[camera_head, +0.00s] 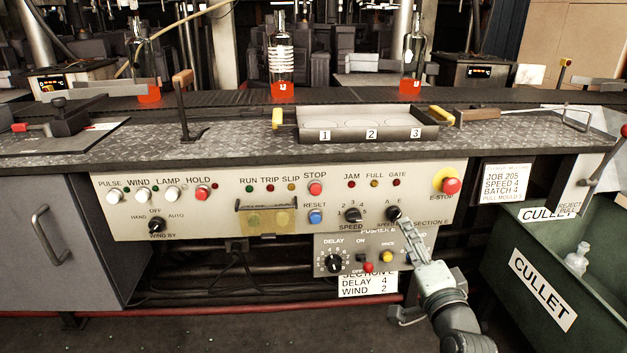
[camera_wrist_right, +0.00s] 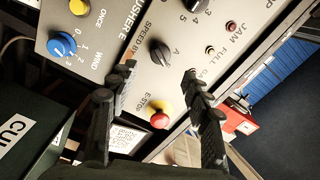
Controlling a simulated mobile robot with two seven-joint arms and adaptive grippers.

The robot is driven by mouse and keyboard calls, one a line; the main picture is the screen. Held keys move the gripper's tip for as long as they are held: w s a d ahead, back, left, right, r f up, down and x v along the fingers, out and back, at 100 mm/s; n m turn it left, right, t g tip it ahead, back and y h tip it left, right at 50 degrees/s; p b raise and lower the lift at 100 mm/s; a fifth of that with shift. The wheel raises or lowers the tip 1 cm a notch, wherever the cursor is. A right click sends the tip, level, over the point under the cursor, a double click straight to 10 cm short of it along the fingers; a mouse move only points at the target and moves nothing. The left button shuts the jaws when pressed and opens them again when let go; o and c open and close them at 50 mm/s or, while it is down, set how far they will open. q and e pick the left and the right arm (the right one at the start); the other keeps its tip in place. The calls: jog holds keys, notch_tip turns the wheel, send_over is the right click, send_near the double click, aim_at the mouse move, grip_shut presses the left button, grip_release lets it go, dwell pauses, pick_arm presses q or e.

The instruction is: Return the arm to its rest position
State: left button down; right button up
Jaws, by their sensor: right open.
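My right arm (camera_head: 445,305) comes in from the lower right in the head view. Its gripper (camera_head: 410,237) is in front of the control panel (camera_head: 230,190), just below the black section knob (camera_head: 393,213). The gripper partly covers the panel's lower right corner. In the right wrist view, the two dark fingers (camera_wrist_right: 157,85) stand apart with nothing held between them. A black knob (camera_wrist_right: 160,53) and the red emergency-stop button (camera_wrist_right: 160,118) show in the gap between them. I cannot tell whether a fingertip touches the panel. My left gripper is not in view.
A smaller pusher panel (camera_head: 345,262) projects below the main panel. A green cullet bin (camera_head: 535,285) stands at the right. The tray (camera_head: 360,133) with yellow handles sits on the worktop, with bottles on the belt behind. The floor (camera_head: 230,325) in front is clear.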

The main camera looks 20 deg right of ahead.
jog(key=s+a+f+n+g+y, duration=0.1)
jog(key=a+f+n+g+y, duration=0.15)
jog(key=f, duration=0.25)
jog(key=a+f+n+g+y, duration=0.1)
jog(key=a+f+n, duration=0.2)
jog(key=f+n, duration=0.15)
jog(key=s+a+f+n+g, duration=0.1)
jog(key=s+f+n+g, duration=0.4)
jog(key=s+f, duration=0.5)
jog(key=s+a+f+n+g, duration=0.2)
jog(key=s+f+n+g, duration=0.4)
jog(key=s+f, duration=0.4)
jog(key=shift+a+f, duration=0.3)
jog(key=shift+f, duration=0.3)
jog(key=shift+h, duration=0.25)
